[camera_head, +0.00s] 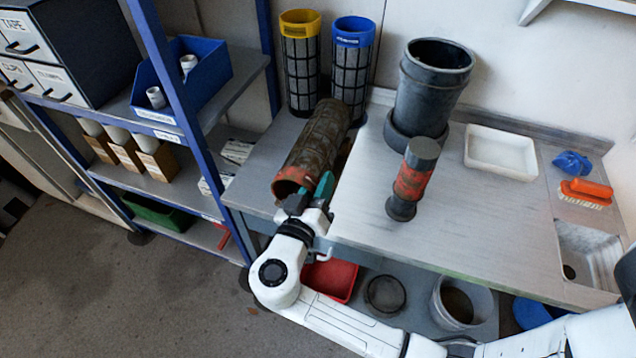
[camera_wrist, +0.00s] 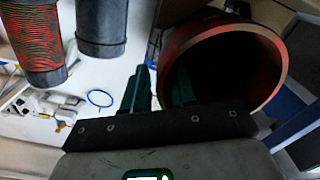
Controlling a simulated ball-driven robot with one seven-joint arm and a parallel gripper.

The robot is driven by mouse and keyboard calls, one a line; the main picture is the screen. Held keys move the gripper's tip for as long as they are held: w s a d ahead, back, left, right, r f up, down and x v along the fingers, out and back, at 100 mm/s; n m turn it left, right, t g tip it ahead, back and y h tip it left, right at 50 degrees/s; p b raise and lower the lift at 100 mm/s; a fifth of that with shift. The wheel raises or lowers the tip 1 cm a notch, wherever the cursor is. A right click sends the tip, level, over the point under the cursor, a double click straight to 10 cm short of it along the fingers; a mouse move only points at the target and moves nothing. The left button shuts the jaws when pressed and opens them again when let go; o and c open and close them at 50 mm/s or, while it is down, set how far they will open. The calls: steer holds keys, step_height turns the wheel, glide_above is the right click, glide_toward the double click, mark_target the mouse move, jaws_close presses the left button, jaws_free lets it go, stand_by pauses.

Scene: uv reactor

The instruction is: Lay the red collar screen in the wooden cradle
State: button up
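The red collar screen (camera_head: 318,140) is a dirty brown mesh cylinder lying on its side at the left of the bench, its open red-orange collar towards me. My gripper (camera_head: 324,186) is at the right side of the collar. In the wrist view, the collar (camera_wrist: 272,60) opens at the right, and my gripper's two green fingers (camera_wrist: 160,92) stand on either side of its near wall, close together, apparently pinching it. The contact itself is hidden. The wooden cradle cannot be clearly made out; whether the screen touches anything below it is hidden.
Yellow-collared (camera_head: 300,65) and blue-collared (camera_head: 351,70) screens stand behind. A dark grey vessel (camera_head: 430,95) and a red-banded cylinder (camera_head: 412,182) stand to the right. Farther right are a white tray (camera_head: 500,152) and sink (camera_head: 588,255). A blue-framed shelf (camera_head: 170,70) borders the bench's left.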

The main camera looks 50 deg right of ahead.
steer(key=shift+o, duration=0.8)
steer(key=b+v, duration=0.2)
steer(key=v, duration=0.8)
steer(key=shift+a, duration=0.4)
steer(key=shift+s, duration=0.15)
